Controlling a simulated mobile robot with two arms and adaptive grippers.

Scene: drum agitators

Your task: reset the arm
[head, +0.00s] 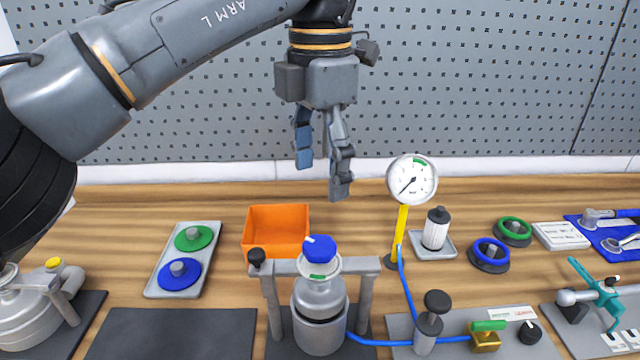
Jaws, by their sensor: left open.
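My left arm comes in from the left, with "ARM L" on its link. Its gripper (322,182) points down in front of the grey pegboard, above the back part of the bench. Its two fingers are apart and nothing is between them. The orange bin (276,234) stands below and to the left of the fingertips, apart from them. A metal vessel with a blue cap (320,300) stands nearer the front in a grey frame. My right gripper is not in view.
A pressure gauge (411,180) on a yellow post stands right of the gripper. A grey tray (183,260) holds green and blue discs. A white filter cylinder (436,230), green and blue rings, a valve with blue hose and a teal-handled clamp (598,290) crowd the right. A dark mat (170,332) is bare.

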